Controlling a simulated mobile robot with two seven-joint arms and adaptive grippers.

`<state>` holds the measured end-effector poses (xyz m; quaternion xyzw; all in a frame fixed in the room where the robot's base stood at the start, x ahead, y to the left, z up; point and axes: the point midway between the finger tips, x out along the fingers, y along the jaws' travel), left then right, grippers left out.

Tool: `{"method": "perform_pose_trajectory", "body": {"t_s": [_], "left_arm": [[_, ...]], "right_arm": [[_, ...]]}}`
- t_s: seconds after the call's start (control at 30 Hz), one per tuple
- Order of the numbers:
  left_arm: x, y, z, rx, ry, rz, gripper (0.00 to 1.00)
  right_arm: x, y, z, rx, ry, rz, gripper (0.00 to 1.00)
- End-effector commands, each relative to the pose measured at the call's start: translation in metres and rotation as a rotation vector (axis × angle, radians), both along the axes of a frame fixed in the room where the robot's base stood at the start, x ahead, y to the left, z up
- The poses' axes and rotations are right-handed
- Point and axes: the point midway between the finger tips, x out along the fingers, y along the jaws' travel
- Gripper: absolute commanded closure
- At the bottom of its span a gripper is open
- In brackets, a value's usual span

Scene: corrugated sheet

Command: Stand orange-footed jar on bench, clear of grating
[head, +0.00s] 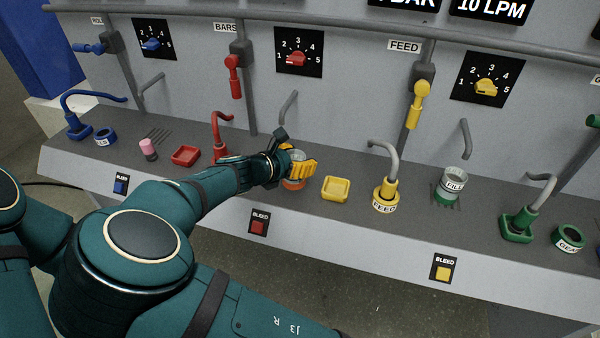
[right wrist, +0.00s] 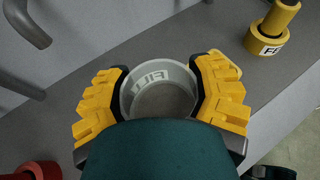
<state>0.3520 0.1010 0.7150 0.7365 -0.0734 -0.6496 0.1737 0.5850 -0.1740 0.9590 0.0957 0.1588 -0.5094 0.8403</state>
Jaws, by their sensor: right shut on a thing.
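The orange-footed jar (head: 294,184) is a clear, open cup with an orange base, at the middle of the bench (head: 318,212) in the head view. My right gripper (head: 296,167) has its yellow fingers closed around it. In the right wrist view the jar (right wrist: 160,90) sits between the two yellow finger pads of the gripper (right wrist: 160,95), with the word FILL showing through its wall. The jar looks upright. Whether its foot touches the bench, and any grating under it, I cannot tell. My left gripper is not in view.
A yellow square tray (head: 336,188) is close to the jar's right, then a yellow FEED ring and spout (head: 385,195). A green-footed jar (head: 453,183) stands on a grating farther right. A red tray (head: 185,155) and red spout (head: 220,140) lie left. Pipes and spouts rise behind.

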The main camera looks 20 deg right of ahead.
Motion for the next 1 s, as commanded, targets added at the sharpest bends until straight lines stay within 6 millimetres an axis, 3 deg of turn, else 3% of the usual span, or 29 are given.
{"method": "perform_pose_trajectory", "body": {"t_s": [0.33, 0.73, 0.77, 0.83, 0.87, 1.0], "left_arm": [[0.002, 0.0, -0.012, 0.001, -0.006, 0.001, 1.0], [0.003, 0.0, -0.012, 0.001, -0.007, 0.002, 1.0], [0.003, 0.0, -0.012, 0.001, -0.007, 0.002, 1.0], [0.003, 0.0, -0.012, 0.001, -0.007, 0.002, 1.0], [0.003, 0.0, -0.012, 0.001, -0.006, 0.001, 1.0], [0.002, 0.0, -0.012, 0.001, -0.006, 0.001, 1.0]], "right_arm": [[0.0, -0.001, -0.037, -0.003, 0.001, 0.0, 0.81], [0.0, -0.001, -0.04, 0.0, 0.0, 0.0, 0.81], [0.0, 0.0, -0.041, 0.001, 0.0, 0.0, 0.34], [0.0, 0.0, -0.041, 0.001, 0.0, 0.0, 0.1], [0.0, 0.0, -0.041, 0.001, 0.0, 0.0, 0.04], [0.0, 0.0, -0.041, 0.001, 0.0, 0.0, 0.04]]}}
